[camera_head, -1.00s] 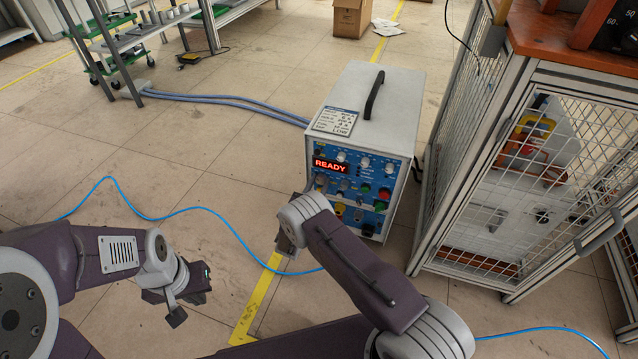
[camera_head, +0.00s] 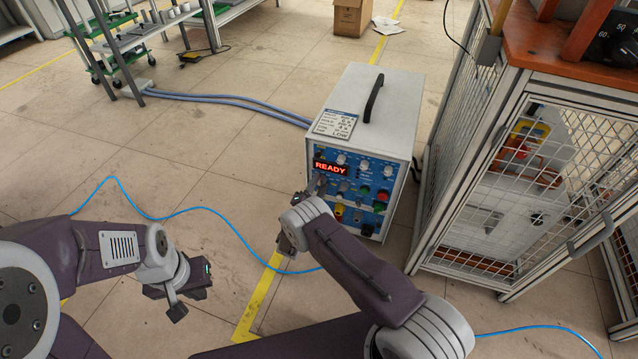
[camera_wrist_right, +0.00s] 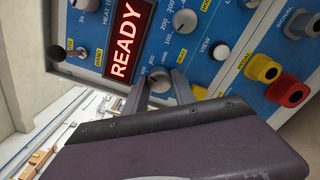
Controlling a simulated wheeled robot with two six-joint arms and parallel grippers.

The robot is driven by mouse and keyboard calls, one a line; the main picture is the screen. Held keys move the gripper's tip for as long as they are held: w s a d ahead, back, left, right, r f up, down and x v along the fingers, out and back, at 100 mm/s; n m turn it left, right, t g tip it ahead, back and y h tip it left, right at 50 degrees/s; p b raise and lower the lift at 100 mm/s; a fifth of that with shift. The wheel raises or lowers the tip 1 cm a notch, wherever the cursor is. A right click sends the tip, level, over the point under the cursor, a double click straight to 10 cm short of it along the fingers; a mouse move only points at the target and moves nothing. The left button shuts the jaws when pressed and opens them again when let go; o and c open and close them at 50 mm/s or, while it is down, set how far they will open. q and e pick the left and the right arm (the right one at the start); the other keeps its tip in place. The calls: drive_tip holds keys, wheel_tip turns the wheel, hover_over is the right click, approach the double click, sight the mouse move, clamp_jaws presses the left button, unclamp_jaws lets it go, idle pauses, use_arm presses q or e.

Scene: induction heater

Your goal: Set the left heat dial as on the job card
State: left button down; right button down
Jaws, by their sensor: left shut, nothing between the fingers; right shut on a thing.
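The induction heater (camera_head: 370,110) is a white box with a blue front panel and a red READY display (camera_head: 331,168). The display also shows in the right wrist view (camera_wrist_right: 127,38). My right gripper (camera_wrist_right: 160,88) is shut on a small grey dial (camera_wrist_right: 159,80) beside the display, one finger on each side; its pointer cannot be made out. In the head view my right gripper (camera_head: 313,189) reaches the panel's left part. A card (camera_head: 335,124) lies on the heater's top front; LOW is legible on it, the rest is too small. My left gripper (camera_head: 204,281) is shut and empty, above the floor.
Another dial (camera_wrist_right: 185,21), a small white button (camera_wrist_right: 220,51) and yellow and red sockets (camera_wrist_right: 287,90) are close to my right gripper. A mesh cage (camera_head: 520,190) stands right of the heater. A blue cable (camera_head: 215,212) crosses the floor. Open floor lies to the left.

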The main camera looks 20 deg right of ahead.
drive_tip(key=shift+m+p, duration=0.6)
drive_tip(key=shift+m, duration=1.6)
drive_tip(key=c, duration=1)
unclamp_jaws()
